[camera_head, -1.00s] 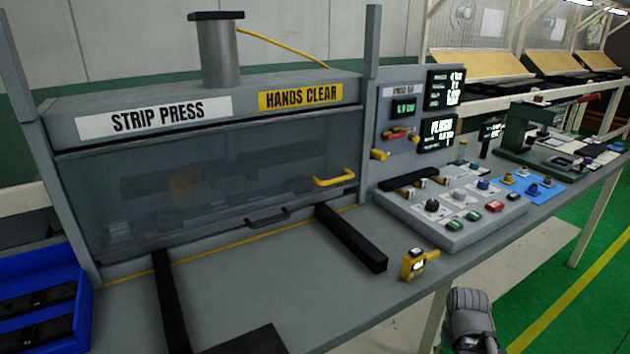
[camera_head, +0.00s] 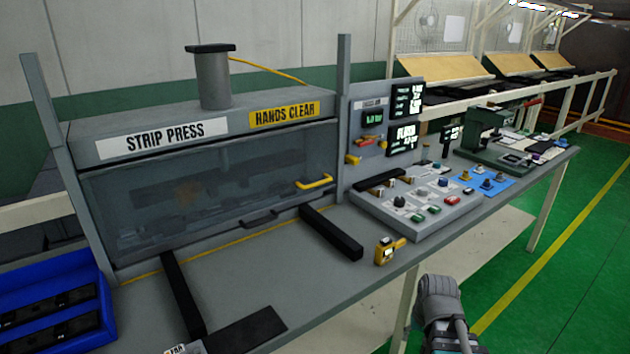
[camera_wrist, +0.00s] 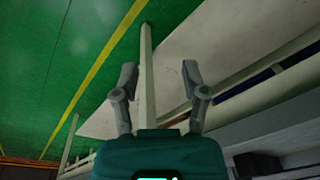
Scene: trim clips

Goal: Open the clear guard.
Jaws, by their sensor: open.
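The clear guard (camera_head: 215,195) is a see-through panel across the front of the strip press (camera_head: 165,140). It hangs down over the opening, closed, and dim parts show behind it. A yellow handle (camera_head: 314,182) sits at its right side and a dark handle (camera_head: 258,218) near its lower edge. My gripper (camera_wrist: 158,82) shows in the wrist view with its two fingers spread and nothing between them. It is beside the bench, over the green floor and a pale bench leg, well away from the guard. In the head view my arm is at the bottom right, and the fingertips are not visible.
Two black rails (camera_head: 332,232) lie on the bench in front of the press. A yellow device (camera_head: 387,250) stands near the front edge. A button panel (camera_head: 418,208) is on the right. A blue bin (camera_head: 100,265) with black parts stands at the left. The green floor is clear at right.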

